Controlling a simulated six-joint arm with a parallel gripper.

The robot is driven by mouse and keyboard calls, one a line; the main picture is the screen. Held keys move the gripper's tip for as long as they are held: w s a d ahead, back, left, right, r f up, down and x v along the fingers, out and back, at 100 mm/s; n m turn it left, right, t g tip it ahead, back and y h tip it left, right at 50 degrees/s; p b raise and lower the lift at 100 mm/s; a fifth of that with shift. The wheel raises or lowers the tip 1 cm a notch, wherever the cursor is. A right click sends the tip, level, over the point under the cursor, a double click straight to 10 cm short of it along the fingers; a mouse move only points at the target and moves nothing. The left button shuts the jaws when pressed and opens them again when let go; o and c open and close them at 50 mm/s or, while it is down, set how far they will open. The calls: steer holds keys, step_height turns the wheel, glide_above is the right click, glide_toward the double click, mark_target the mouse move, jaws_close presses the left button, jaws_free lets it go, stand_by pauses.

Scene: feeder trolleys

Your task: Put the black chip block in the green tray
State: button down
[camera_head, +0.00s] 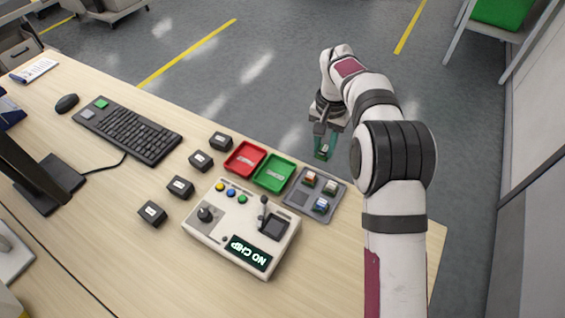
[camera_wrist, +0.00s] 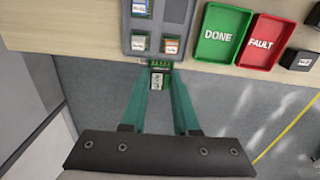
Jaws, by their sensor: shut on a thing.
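My gripper (camera_head: 324,150) is shut on the black chip block (camera_wrist: 158,80), a dark block with a pale label on a green board. In the wrist view the block sits between the tips of the teal fingers. In the head view my gripper appears beyond the far desk edge, against the floor, and the block is small and hard to make out. The green tray (camera_head: 264,184) lies on the desk, to the lower left of my gripper. It reads DONE in the wrist view (camera_wrist: 208,58) and appears empty of blocks.
A grey chip holder (camera_head: 298,210) with several pockets holds chips and has one empty pocket. A red FAULT tray (camera_head: 234,170) adjoins the green tray. A tester box (camera_head: 210,232) showing NO CHIP stands nearer. Several black labelled blocks (camera_head: 180,187) and a keyboard (camera_head: 125,130) lie leftward.

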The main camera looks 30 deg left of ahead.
glide_above(279, 169)
step_height(279, 169, down, 7)
steer(key=shift+w+d, duration=0.1)
steer(key=shift+f, duration=2.05)
steer(key=shift+f, duration=0.1)
steer(key=c, duration=0.7)
jaws_free()
steer(key=shift+o, duration=0.2)
